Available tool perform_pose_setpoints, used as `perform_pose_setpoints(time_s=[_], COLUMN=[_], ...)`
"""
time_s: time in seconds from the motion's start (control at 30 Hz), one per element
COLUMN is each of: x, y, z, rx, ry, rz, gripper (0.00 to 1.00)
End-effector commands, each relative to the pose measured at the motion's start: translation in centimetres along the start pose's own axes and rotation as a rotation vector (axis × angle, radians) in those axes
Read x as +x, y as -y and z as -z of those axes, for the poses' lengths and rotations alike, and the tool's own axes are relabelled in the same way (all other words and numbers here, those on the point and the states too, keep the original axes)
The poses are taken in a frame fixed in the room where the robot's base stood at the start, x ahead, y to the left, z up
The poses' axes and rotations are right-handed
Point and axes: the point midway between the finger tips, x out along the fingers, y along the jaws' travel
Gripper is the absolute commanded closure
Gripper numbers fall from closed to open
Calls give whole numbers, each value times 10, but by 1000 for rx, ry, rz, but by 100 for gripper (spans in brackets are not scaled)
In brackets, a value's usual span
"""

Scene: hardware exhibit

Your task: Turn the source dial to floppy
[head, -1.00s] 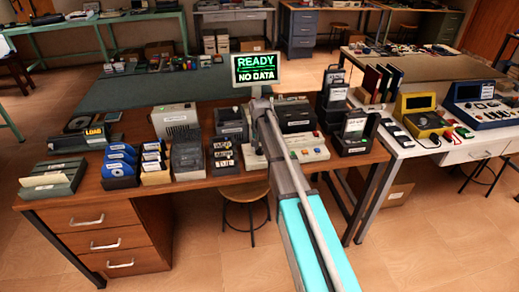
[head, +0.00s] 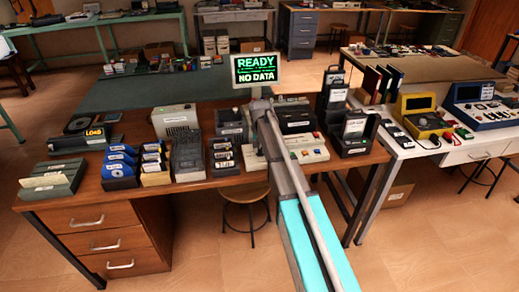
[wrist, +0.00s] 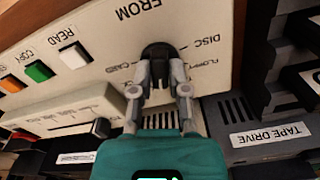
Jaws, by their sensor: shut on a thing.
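The source dial (wrist: 157,52) is a black round knob on a cream panel (wrist: 105,50) in the wrist view. The panel reads upside down there, with FROM above the dial and DISC, FLOPPY and CARD labels around it. My gripper (wrist: 161,76) is shut on the dial, one grey finger on each side. The fingers cover part of the knob, so I cannot tell which label its mark points at. In the head view the cream console (head: 312,156) stands on the wooden desk, and my arm hides the dial and gripper.
On the panel, a READ button (wrist: 74,56), a green button (wrist: 39,71) and an orange button (wrist: 11,83) lie left of the dial. A tape drive (wrist: 270,135) is at right. A screen (head: 256,69) reads READY, NO DATA. Disk holders (head: 120,163) crowd the desk's left.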

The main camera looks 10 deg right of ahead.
Motion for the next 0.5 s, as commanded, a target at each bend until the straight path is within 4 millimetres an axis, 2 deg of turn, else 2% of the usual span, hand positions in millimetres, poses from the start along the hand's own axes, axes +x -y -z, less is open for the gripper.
perform_pose_setpoints(time_s=[0.27,0.5], x=[0,0], y=[0,0], z=[0,0], rx=[-165,-379], ry=[0,0], rz=[0,0], gripper=[100,100])
